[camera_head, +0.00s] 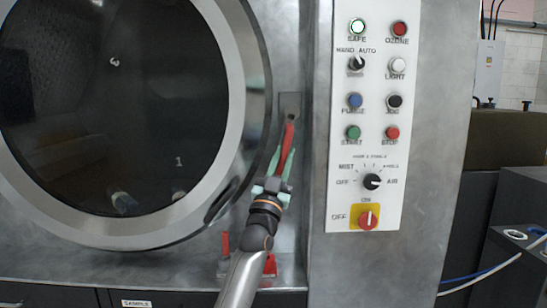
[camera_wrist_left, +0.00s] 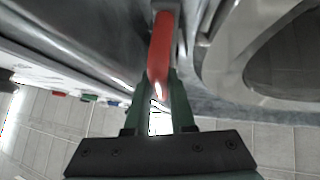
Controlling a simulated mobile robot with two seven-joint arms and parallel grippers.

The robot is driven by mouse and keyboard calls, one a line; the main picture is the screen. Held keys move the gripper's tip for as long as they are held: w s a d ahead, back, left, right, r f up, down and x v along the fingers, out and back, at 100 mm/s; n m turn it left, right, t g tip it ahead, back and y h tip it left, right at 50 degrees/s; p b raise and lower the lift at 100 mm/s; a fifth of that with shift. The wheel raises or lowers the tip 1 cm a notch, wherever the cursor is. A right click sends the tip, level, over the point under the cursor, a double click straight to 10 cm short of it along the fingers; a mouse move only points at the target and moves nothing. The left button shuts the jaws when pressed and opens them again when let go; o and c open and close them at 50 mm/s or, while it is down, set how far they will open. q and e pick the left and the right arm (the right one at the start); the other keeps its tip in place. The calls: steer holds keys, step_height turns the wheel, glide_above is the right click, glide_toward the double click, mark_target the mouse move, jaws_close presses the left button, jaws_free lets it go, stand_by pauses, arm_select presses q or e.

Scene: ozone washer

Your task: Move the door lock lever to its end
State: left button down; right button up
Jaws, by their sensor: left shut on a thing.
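The red door lock lever (camera_head: 287,139) sits on the washer front, between the round door (camera_head: 255,90) and the control panel. It hangs down at a slight tilt from a metal plate (camera_head: 290,104). My left gripper (camera_head: 284,160) comes up from below and is shut on the lever's lower part. In the left wrist view the lever (camera_wrist_left: 160,45) runs down between the green fingers (camera_wrist_left: 159,95), its lower end between them. My right gripper is in neither view.
The white control panel (camera_head: 372,265) with several buttons and knobs stands right of the lever. Red clamps (camera_head: 270,265) sit below near my arm. A ledge runs along the bottom of the washer front. Grey equipment with hoses (camera_head: 515,234) is at the far right.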

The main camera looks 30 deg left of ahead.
arm_select(q)
steer(key=n+y, duration=0.2)
steer(key=w+d+n+y, duration=0.1)
steer(key=n, duration=0.1)
steer(key=d+n+y, duration=0.1)
steer(key=y, duration=0.1)
steer(key=shift+w+f+n+g+y, duration=0.1)
steer(key=shift+w+n+g+y, duration=0.05)
steer(key=shift+n+g+y, duration=0.2)
steer(key=c, duration=0.8)
jaws_free()
steer(key=shift+o, duration=0.2)
steer(key=shift+f, duration=0.15)
